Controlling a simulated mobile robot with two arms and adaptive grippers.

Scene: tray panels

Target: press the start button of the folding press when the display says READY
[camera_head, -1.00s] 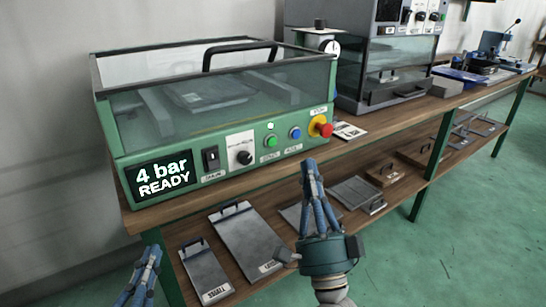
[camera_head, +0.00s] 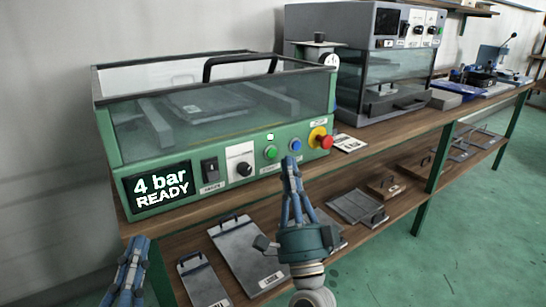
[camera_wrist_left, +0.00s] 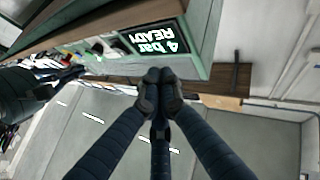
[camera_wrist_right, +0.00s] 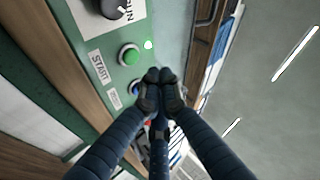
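The green folding press (camera_head: 220,185) stands on the bench, its clear lid down. Its display (camera_head: 157,186) reads "4 bar READY"; it also shows upside down in the left wrist view (camera_wrist_left: 155,38). The green start button (camera_head: 270,152) is on the front panel; the right wrist view shows it (camera_wrist_right: 129,55) beside a START label. My right gripper (camera_head: 289,160) is shut and empty, its tips just below and right of that button in the head view, apparently not touching it. My left gripper (camera_head: 138,240) is shut and empty, low in front of the press's left end.
A blue button (camera_head: 295,145), a red emergency knob (camera_head: 325,142), a black dial (camera_head: 244,169) and a switch (camera_head: 210,170) share the panel. A grey oven-like machine (camera_head: 365,60) stands to the right. Metal plates (camera_head: 245,255) lie on the lower shelf.

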